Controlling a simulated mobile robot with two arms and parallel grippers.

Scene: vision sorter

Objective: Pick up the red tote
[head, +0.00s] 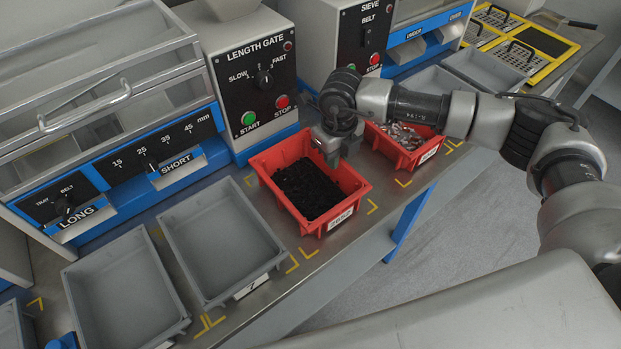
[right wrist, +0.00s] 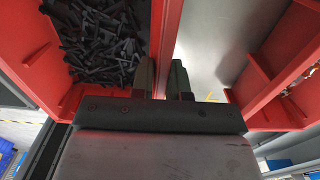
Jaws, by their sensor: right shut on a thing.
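A red tote (head: 262,166) full of small black parts stands on the metal bench in front of the length gate machine. A second red tote (head: 388,148) with pale metal parts stands to its right. My right gripper (head: 332,150) points down at the right wall of the tote with black parts. In the right wrist view its two fingers (right wrist: 163,80) straddle that tote's wall (right wrist: 165,40) and are shut on it. The black parts (right wrist: 100,40) lie left of the wall; the other red tote (right wrist: 285,60) is at the right. My left gripper is not in view.
Empty grey trays (head: 220,240) stand left of the red tote, close to it. The length gate machine (head: 250,75) rises right behind it. Yellow corner marks (head: 300,262) lie on the bench. The aisle floor (head: 440,235) in front is clear.

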